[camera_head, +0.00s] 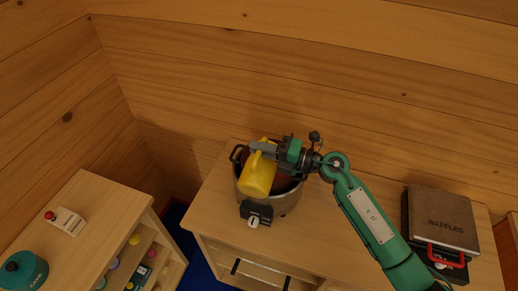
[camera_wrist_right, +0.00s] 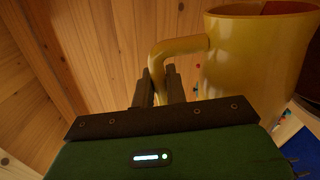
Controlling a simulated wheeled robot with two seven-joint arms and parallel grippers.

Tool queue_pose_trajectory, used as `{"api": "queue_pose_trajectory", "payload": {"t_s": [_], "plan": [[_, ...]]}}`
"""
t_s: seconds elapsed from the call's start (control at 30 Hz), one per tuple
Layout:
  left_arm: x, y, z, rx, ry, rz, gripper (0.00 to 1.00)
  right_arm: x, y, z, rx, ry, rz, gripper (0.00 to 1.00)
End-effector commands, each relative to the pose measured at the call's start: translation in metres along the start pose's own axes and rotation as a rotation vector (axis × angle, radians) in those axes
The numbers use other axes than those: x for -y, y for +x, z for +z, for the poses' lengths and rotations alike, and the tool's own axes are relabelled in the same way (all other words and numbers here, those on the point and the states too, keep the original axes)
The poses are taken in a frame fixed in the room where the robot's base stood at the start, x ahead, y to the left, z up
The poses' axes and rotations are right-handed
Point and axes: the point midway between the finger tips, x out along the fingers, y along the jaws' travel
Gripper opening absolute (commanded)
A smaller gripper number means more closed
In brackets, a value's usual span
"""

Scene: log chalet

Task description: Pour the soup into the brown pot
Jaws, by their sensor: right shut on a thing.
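My right gripper (camera_head: 268,148) is shut on the handle of a yellow jug (camera_head: 257,177); the handle also shows between the fingers in the right wrist view (camera_wrist_right: 168,80). The jug is over the pot (camera_head: 286,203), a round metal cooker with dark handles and a brownish-red inside, standing on the wooden cabinet. The jug covers much of the pot's opening. In the right wrist view the yellow jug (camera_wrist_right: 255,70) shows its rim, with something reddish-brown inside. I cannot tell how far it is tilted or whether soup is flowing. My left gripper is out of view.
The wooden cabinet top (camera_head: 215,215) is bare left of the pot. A waffle maker (camera_head: 440,220) stands at its right end. On the left, a lower shelf unit (camera_head: 95,215) holds a teal pot (camera_head: 22,272) and a small white device (camera_head: 66,221). A log wall stands behind.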

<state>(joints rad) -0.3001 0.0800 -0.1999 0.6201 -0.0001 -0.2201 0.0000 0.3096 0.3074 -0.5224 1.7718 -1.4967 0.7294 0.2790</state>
Motion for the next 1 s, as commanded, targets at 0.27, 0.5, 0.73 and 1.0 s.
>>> {"api": "queue_pose_trajectory", "payload": {"t_s": [0.27, 0.5, 0.73, 1.0], "plan": [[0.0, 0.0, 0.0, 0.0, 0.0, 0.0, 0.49, 0.006, 0.0, 0.01, 0.002, 0.087, 0.002, 0.0], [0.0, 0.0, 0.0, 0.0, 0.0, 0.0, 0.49, 0.005, 0.0, 0.02, 0.001, 0.16, 0.004, 0.0], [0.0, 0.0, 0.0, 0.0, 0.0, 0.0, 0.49, 0.003, 0.0, 0.027, 0.001, 0.218, 0.003, 0.0], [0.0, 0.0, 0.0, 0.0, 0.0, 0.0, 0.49, 0.002, 0.0, 0.031, 0.0, 0.249, 0.003, 0.0]]}}
